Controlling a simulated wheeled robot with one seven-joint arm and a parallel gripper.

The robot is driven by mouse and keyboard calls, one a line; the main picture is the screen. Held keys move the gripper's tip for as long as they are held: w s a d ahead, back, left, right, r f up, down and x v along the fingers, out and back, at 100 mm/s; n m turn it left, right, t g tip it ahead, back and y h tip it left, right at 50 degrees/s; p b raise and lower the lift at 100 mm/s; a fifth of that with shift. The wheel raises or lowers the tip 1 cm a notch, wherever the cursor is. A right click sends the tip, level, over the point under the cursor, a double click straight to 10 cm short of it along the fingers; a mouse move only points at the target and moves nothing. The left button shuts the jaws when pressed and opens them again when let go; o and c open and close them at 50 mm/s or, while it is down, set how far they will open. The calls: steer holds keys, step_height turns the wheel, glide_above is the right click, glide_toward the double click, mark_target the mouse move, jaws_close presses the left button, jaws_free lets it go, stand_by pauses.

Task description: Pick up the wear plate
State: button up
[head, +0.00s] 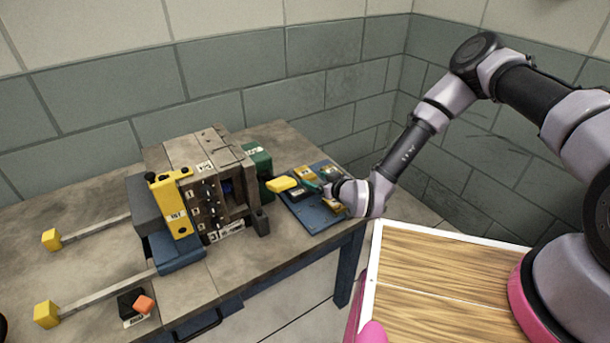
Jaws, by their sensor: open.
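A blue mat or tray (322,216) lies at the right end of the workbench. Several small yellow-and-dark pieces lie on it, one near its back edge (304,172). The wear plate may be one of these, but they are too small and partly hidden for me to tell which. My gripper (318,188) is low over the tray, reaching in from the right. Its jaws are open, but they are small in the view and I cannot make out anything between them. My wrist hides part of the tray's right side.
A mould block (207,190) with a yellow bracket (173,206) stands left of the tray. A green box (257,164) and a yellow rounded piece (282,184) are between them. Two yellow-ended rails (95,232) extend left.

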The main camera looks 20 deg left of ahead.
mark_target(305, 172)
steer(key=x, duration=0.5)
steer(key=shift+w+a+r, duration=0.15)
steer(key=shift+w+a, duration=0.05)
steer(key=shift+w, duration=0.2)
jaws_close()
